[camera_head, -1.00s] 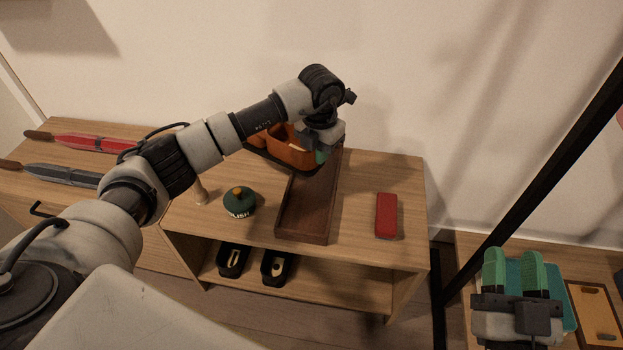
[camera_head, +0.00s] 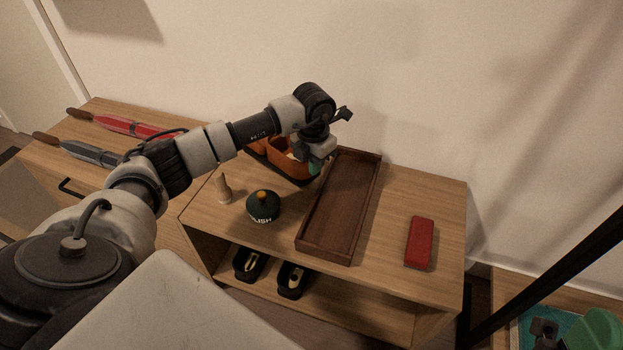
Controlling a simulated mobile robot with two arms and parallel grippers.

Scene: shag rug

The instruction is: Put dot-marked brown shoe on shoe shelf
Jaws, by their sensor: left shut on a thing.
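My left gripper (camera_head: 318,160) is shut on the orange-brown shoe (camera_head: 291,164), at the back of the wooden shoe shelf (camera_head: 390,202). The shoe has a dark sole and an open top, and the gripper is at its right side. My wrist partly covers the shoe, and no dot mark can be made out. I cannot tell whether the sole touches the shelf top. Two black shoes (camera_head: 248,266) (camera_head: 292,281) stand in the open lower compartment.
A dark wooden tray (camera_head: 335,215) lies right of the held shoe. A red umbrella (camera_head: 130,125) and a grey one (camera_head: 85,152) lie left.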

